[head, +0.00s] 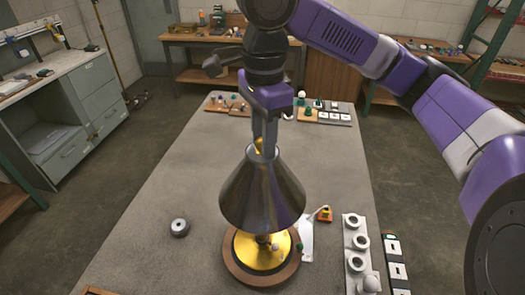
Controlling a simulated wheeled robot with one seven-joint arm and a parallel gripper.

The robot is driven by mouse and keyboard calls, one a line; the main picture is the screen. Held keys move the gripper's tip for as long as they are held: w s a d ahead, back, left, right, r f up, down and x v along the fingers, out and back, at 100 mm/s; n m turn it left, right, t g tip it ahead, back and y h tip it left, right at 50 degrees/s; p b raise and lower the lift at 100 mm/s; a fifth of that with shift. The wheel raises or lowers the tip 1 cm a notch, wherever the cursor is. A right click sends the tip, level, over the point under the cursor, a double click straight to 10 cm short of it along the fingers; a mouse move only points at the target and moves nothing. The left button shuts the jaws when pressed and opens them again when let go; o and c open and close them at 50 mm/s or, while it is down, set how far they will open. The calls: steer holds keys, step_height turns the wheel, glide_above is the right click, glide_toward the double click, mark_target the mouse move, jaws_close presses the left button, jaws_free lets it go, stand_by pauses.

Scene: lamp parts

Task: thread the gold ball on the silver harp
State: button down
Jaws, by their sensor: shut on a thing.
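My gripper (262,142) points straight down over the lamp, its fingers shut on the small gold ball (259,145). Only a little of the ball shows between the fingers. Ball and fingertips are at the narrow top opening of the dark metallic cone shade (262,195). The shade stands upright over a round lamp base with a gold plate (245,252) on a brown wooden disc. I cannot clearly make out the silver harp, which the shade and fingers hide. Whether the ball touches the harp cannot be told.
A grey ring-like part (180,227) lies left of the lamp. A white rack with round holders (355,242) and an orange switch piece (325,214) are at right. Small parts trays (322,112) line the far edge.

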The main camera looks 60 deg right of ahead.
steer(key=shift+f, duration=0.15)
steer(key=c, duration=1.3)
jaws_free()
steer(key=shift+o, duration=0.2)
steer(key=n, duration=0.2)
steer(key=shift+a+n, duration=0.1)
steer(key=shift+n, duration=0.3)
steer(key=n, duration=0.4)
